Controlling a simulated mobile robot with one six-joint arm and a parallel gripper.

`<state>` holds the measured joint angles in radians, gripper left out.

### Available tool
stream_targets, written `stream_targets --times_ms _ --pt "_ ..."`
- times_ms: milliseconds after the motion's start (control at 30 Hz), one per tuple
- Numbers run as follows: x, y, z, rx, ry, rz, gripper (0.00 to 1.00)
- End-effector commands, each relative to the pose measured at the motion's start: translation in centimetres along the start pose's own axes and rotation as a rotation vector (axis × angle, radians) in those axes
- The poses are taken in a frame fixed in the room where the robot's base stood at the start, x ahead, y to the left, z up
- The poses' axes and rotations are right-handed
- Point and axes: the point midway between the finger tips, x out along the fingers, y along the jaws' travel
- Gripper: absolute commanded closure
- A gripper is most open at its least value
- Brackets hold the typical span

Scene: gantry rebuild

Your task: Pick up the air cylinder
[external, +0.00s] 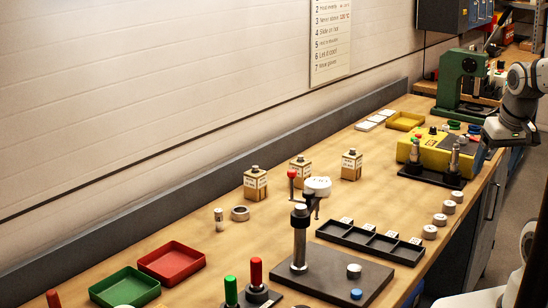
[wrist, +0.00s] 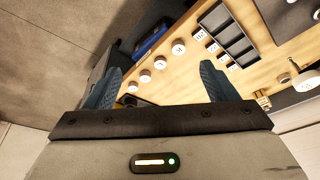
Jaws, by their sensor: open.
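No thing in view is plainly marked as the air cylinder. Candidates in the external view are two upright metal cylinders on a black base, one at the left (external: 415,156) and one at the right (external: 454,159), in front of a yellow machine, and a small upright metal cylinder (external: 219,220) lower left. My gripper (external: 511,132) is at the upper right, beyond the bench's right edge and apart from all of these. In the wrist view my gripper (wrist: 160,82) has its two blue fingers spread, with nothing held between them.
Several round white-topped pieces (external: 430,232) line the bench's right edge beside a black compartment tray (external: 370,243). A metal post (external: 300,237) stands on a dark plate. Red (external: 171,263) and green (external: 124,289) trays lie lower left. A green press (external: 462,83) stands at the back.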

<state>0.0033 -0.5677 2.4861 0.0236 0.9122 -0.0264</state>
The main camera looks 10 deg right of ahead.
Motion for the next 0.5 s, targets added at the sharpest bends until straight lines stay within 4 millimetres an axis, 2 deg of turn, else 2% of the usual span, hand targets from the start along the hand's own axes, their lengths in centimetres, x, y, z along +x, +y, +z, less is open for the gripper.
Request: stream_targets --times_ms 33,300,367,500 --pt "-1.9 0.0 -0.5 -0.001 0.009 0.003 0.21" --pt "-6.3 0.1 -1.2 0.0 0.043 0.021 0.21" --pt "-5.3 0.0 -2.6 -0.01 0.038 0.017 0.21" --pt "-5.4 -0.4 -6.0 -0.029 0.039 0.009 0.21"
